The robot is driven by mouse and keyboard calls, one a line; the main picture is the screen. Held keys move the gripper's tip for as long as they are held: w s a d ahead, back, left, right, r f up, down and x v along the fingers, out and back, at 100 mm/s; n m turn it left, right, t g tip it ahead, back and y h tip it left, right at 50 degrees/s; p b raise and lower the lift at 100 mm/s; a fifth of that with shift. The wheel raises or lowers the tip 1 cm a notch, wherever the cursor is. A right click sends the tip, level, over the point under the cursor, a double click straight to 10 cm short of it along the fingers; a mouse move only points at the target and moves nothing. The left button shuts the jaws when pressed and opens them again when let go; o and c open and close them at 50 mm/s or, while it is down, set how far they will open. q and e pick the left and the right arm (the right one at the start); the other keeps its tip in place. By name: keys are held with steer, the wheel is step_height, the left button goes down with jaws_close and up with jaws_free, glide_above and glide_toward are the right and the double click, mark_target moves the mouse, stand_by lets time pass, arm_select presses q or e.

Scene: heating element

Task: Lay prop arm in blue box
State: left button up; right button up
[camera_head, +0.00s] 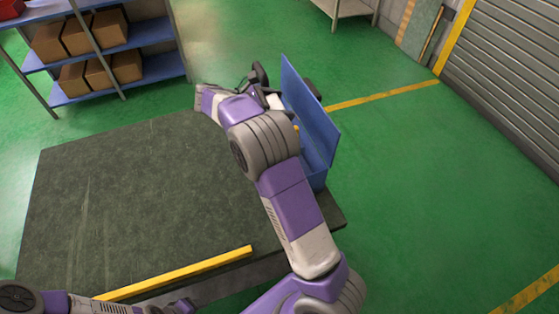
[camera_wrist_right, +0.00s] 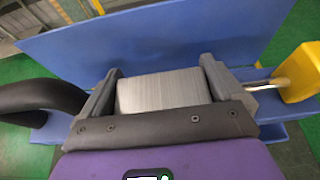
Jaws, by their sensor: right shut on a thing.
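The blue box (camera_head: 313,130) stands at the table's right edge, with a tall blue panel upright along its right side. Its blue panel (camera_wrist_right: 190,35) also fills the back of the wrist view. My right gripper (camera_wrist_right: 160,90) is at the box, its fingers closed on a grey, finely ribbed block (camera_wrist_right: 165,90), which I take as part of the prop arm. A black curved piece (camera_wrist_right: 38,100) shows left of the fingers and a metal tip with a yellow block (camera_wrist_right: 300,72) right of them. Whether these join the held piece is unclear. My left gripper (camera_head: 182,306) is at the bottom edge, its jaws unclear.
The dark table top (camera_head: 130,190) is mostly clear, with a yellow strip (camera_head: 190,269) along its front edge. A blue shelf (camera_head: 150,32) with cardboard boxes (camera_head: 75,36) stands behind at left. Green floor is open at right, beside a roller shutter (camera_head: 510,70).

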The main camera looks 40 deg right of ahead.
step_height(320, 180, down, 2)
steer(key=shift+f+b, duration=0.1)
steer(key=shift+b, duration=0.5)
arm_select(q)
step_height(320, 180, down, 6)
steer(key=b, duration=0.3)
steer(key=shift+w+r, duration=0.1)
steer(key=shift+r, duration=0.15)
arm_select(e)
step_height(320, 180, down, 10)
steer(key=shift+r, duration=0.25)
arm_select(q)
steer(key=shift+r, duration=0.15)
arm_select(e)
steer(key=shift+f, duration=0.35)
steer(key=shift+a+f, duration=0.1)
steer(key=shift+f, duration=0.25)
steer(key=o, duration=1.3)
steer(key=shift+s+f, duration=0.1)
steer(key=shift+f, duration=0.1)
steer(key=shift+r, duration=0.1)
arm_select(q)
step_height(320, 180, up, 3)
steer(key=p, duration=0.2)
steer(key=shift+p, duration=0.4)
arm_select(e)
steer(key=v, duration=0.8)
steer(key=r+v, duration=0.1)
steer(key=v, duration=0.3)
steer(key=shift+r, duration=0.25)
